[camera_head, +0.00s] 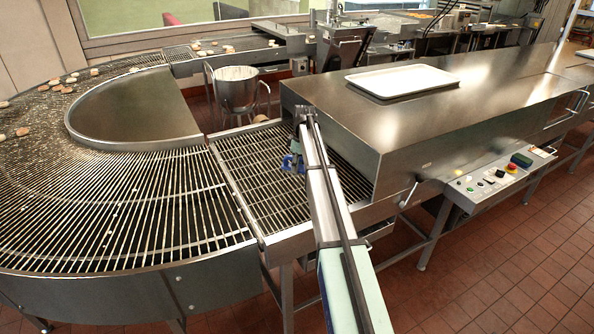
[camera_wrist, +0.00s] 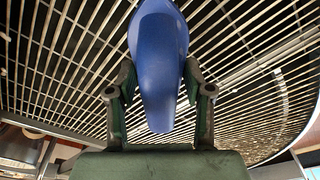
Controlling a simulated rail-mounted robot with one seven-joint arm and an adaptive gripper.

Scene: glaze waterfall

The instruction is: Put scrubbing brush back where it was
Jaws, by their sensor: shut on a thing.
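The scrubbing brush shows as a smooth blue, rounded body (camera_wrist: 158,60) in the wrist view. My gripper (camera_wrist: 160,85) has one finger on each side of it and is shut on it. Its bristles cannot be made out. In the head view, a small blue part of the brush (camera_head: 291,163) shows just left of my arm, over the straight rod conveyor section (camera_head: 243,165). My arm hides most of my gripper and the brush there. I cannot tell how high the brush is above the rods.
A steel housing (camera_head: 400,120) stands right of the conveyor with a white tray (camera_head: 403,80) on top. A steel pot (camera_head: 236,90) stands behind. A control panel (camera_head: 497,178) juts from the housing's front. The curved conveyor (camera_head: 120,215) is bare nearby, with several pastries farther back.

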